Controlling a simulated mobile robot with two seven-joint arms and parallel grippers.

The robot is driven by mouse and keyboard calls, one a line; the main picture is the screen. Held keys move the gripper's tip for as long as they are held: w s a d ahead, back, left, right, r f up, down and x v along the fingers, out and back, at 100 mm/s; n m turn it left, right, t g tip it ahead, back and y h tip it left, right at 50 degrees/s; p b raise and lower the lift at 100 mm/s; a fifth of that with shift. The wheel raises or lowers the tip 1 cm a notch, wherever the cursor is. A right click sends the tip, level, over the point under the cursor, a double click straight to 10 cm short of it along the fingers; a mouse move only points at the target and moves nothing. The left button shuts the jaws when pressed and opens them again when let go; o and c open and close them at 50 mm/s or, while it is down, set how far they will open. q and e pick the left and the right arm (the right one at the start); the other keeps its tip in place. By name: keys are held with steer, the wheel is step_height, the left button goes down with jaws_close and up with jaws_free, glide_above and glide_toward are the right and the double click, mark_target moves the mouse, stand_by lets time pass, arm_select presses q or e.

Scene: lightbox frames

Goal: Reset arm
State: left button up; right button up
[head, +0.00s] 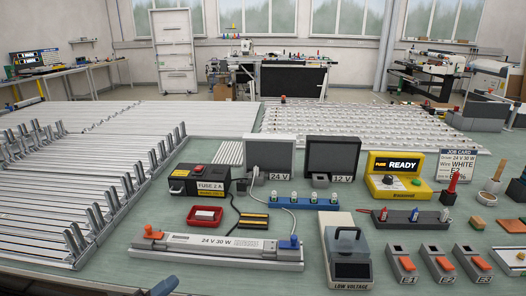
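A dark grey piece (165,286) at the bottom edge, left of centre, looks like the tip of my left gripper. It is mostly cut off, and I cannot tell whether its fingers are open or shut. It appears over the front of the bench, near the left end of the lamp frame marked 24 V 30 W (215,246). I see nothing held in it. My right gripper is not clearly in view. A dark object (516,190) at the right edge is cut off, and I cannot tell what it is.
The green bench (130,205) carries a fuse box (200,181), a red tray (205,215), a low-voltage meter (348,260), a yellow READY box (394,176) and E1, E2, E3 switches (405,265). White frame strips (60,190) fill the left side.

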arm_select(q)
steer(key=s+a+f+n+t+y, duration=0.3)
steer(key=a+f+n+y, duration=0.4)
steer(key=f+n+y, duration=0.5)
steer(key=s+a+f+n+g+y, duration=0.4)
steer(key=s+f+n+g, duration=0.2)
steer(key=s+f+n, duration=0.3)
steer(key=s+f, duration=0.1)
steer(key=s, duration=0.2)
steer(key=shift+a+f, duration=0.15)
steer(key=shift+f, duration=0.2)
stand_by(1.7)
